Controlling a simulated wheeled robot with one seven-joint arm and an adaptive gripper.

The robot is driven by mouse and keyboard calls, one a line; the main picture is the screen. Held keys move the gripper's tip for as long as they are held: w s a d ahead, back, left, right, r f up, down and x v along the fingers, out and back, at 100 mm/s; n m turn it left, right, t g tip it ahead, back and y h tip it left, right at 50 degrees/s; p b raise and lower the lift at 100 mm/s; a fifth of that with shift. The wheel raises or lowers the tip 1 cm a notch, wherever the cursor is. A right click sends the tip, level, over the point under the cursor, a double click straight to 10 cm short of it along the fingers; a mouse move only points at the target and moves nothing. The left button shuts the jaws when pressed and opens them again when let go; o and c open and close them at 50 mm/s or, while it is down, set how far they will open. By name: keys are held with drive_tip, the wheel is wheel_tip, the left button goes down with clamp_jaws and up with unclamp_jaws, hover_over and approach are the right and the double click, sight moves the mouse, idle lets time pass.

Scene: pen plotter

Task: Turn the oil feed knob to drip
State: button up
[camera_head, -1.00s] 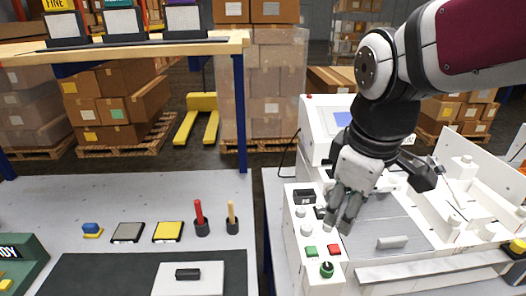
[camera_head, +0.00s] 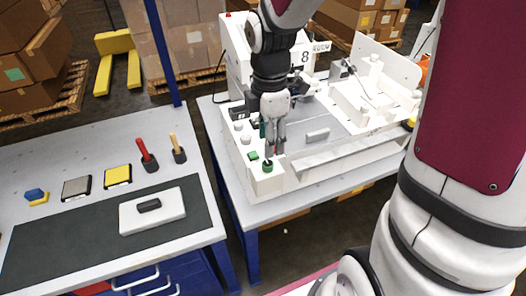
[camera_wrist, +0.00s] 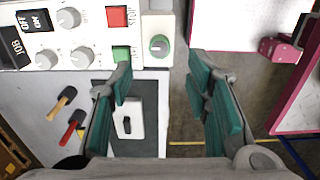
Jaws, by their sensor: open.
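A round green knob (camera_head: 267,166) sits on the front end of the white machine's control strip. It also shows in the wrist view (camera_wrist: 159,45), with a pale grip bar across its face. No oil feed or drip marking is legible by it. My gripper (camera_head: 271,148) points down just above this knob. In the wrist view my gripper (camera_wrist: 161,78) has its teal-padded fingers wide apart, nothing between them, with the knob just beyond and between the tips. I cannot see any contact with the knob.
White knobs (camera_wrist: 81,57), a red STOP button (camera_wrist: 117,17) and a green button (camera_wrist: 121,54) lie close beside the green knob. The white machine's front rail (camera_head: 345,152) runs to the right. A workbench (camera_head: 100,140) stands left across a gap.

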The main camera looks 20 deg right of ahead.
sight(268, 163)
wheel_tip(268, 163, down, 8)
drive_tip(key=shift+r, duration=0.1)
idle(0.4)
clamp_jaws()
